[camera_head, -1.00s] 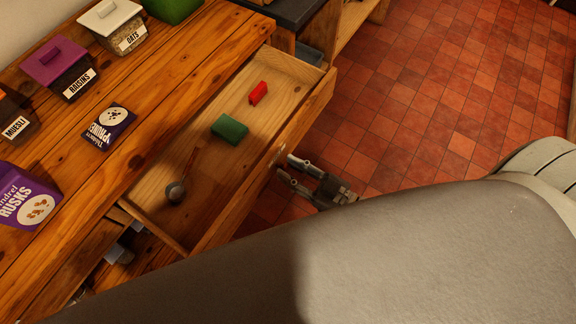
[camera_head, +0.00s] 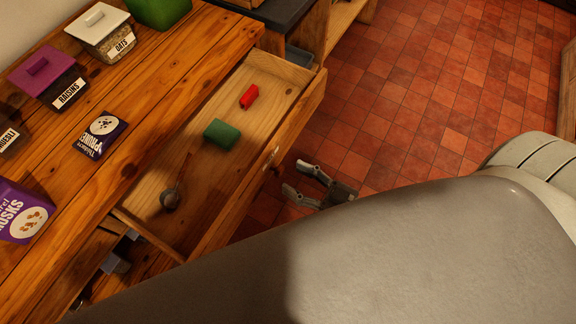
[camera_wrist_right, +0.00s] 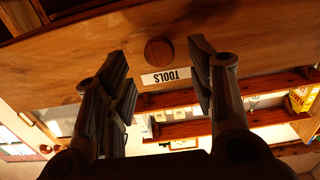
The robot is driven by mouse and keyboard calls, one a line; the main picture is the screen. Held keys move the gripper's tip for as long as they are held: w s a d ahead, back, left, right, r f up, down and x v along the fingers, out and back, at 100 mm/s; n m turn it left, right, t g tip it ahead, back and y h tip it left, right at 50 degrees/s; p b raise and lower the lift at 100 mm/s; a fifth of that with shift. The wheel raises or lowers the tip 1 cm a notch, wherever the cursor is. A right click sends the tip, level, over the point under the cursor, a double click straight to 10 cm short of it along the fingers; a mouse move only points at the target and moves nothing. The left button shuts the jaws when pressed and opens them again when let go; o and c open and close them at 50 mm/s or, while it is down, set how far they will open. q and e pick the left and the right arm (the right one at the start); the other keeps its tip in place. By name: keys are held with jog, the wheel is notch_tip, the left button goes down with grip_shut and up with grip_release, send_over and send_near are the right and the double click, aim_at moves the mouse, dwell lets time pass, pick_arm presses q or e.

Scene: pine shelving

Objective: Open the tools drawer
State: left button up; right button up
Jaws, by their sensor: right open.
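The tools drawer (camera_head: 262,172) stands pulled out of the wooden counter, its inside visible from above. In the right wrist view, the drawer front (camera_wrist_right: 60,68) shows a round wooden knob (camera_wrist_right: 159,52) and an upside-down "TOOLS" label (camera_wrist_right: 166,76). My right gripper (camera_head: 296,179) is open and empty, just outside the front. Its fingers (camera_wrist_right: 160,75) appear either side of the knob, seemingly without touching it. My left gripper does not show.
The countertop holds a raisins jar (camera_head: 48,80), an oats jar (camera_head: 103,32), a prunes pack (camera_head: 100,137) and a rusks box (camera_head: 20,212). Red tiled floor (camera_head: 420,100) lies clear right of the drawer. My large grey body part hides the lower right.

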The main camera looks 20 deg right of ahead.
jog(key=v, duration=0.8)
jog(key=shift+s, duration=0.15)
jog(key=shift+d, duration=0.15)
jog(key=s+d+f+m+g+h, duration=0.1)
jog(key=d+f+g+h, duration=0.15)
jog(key=f, duration=0.65)
jog(key=s+d+f+m+g+h, duration=0.1)
jog(key=d+f+h, duration=0.2)
jog(key=f, duration=0.6)
jog(key=s+d+f+m+g+h, duration=0.1)
jog(key=d+f+m+g+h, duration=0.15)
jog(key=f, duration=0.65)
jog(key=s+a+f+g+h, duration=0.1)
jog(key=s+a+f+g, duration=0.1)
jog(key=s+f, duration=0.4)
jog(key=s+a+f+g+h, duration=0.1)
jog(key=s+a+f+g, duration=0.1)
jog(key=s+f+g, duration=0.3)
jog(key=s+f, duration=0.1)
jog(key=s, duration=0.2)
jog(key=shift+s+a+f+g+h, duration=0.3)
jog(key=shift+s+a+f, duration=0.05)
jog(key=shift+s+a, duration=0.05)
